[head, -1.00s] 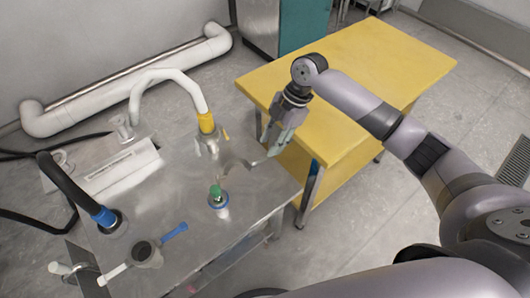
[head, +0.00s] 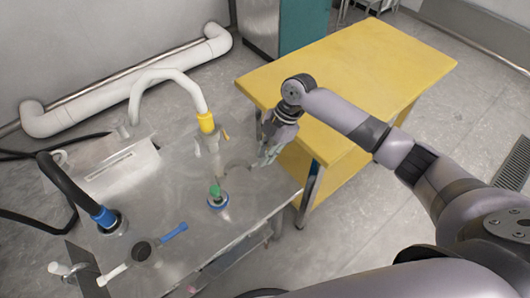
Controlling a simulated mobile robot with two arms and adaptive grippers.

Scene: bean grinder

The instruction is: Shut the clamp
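My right gripper (head: 268,152) hangs over the right edge of the metal table (head: 200,240), fingers pointing down. It is small and blurred, so I cannot tell whether the fingers are open or shut. To its left is a thin, curved metal piece (head: 236,166) on the table, near the yellow-collared pipe fitting (head: 207,123); this may be the clamp, but I cannot tell for certain. I cannot tell whether the fingers touch it. My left gripper is not in view.
A round dark-topped part (head: 141,251) with a blue handle (head: 173,233) lies at the front. A blue-and-green-topped part (head: 217,197) stands mid-table. A black hose with a blue collar (head: 104,217) rises at the left. A yellow table (head: 370,60) stands behind right.

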